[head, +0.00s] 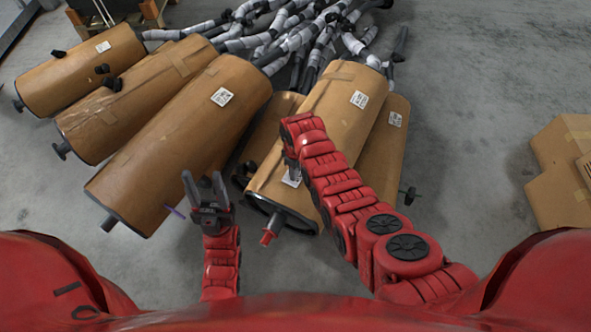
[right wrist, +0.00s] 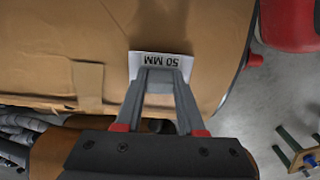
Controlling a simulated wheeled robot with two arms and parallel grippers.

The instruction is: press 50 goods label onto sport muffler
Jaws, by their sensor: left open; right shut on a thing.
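A cardboard-wrapped muffler (head: 335,105) lies in the middle of the head view, with a red-tipped pipe stub (head: 267,237) at its near end. My right gripper (head: 291,163) is over its near part, shut on a white label (head: 292,178). In the right wrist view the label (right wrist: 160,66) reads "50 MM", upside down, between the fingertips (right wrist: 158,75) and against or very close to the cardboard; I cannot tell whether it touches. My left gripper (head: 204,182) is open and empty, in front of the near end of another wrapped muffler (head: 185,140).
Other wrapped mufflers lie at the left (head: 82,70) and right (head: 385,150), several with white stickers. Grey-wrapped pipes (head: 300,35) tangle behind them. A cardboard box (head: 560,170) stands at the right edge. The floor between it and the mufflers is clear.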

